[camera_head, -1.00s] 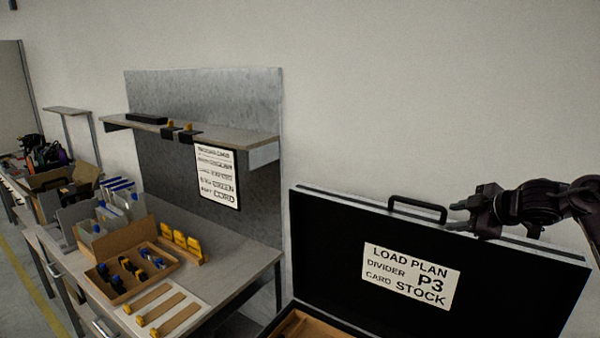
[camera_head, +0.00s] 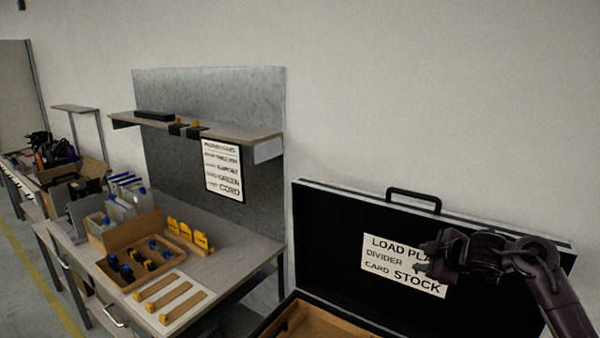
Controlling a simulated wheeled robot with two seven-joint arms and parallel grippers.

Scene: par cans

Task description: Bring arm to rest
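My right gripper (camera_head: 428,258) is in front of the raised lid of a black case (camera_head: 330,235). It covers part of the white label (camera_head: 385,262) reading LOAD PLAN, DIVIDER, CARD STOCK. I see nothing held in it, but its fingers are dark and foreshortened, so I cannot tell how far apart they are. The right arm comes in from the lower right corner. My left gripper is not in view.
A grey workbench (camera_head: 236,245) stands left of the case. It holds a cardboard tray of dark parts (camera_head: 128,280), yellow-topped pieces (camera_head: 187,236) and a white board with brown strips (camera_head: 172,310). A shelf (camera_head: 235,131) juts above. Bare wall lies behind the case.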

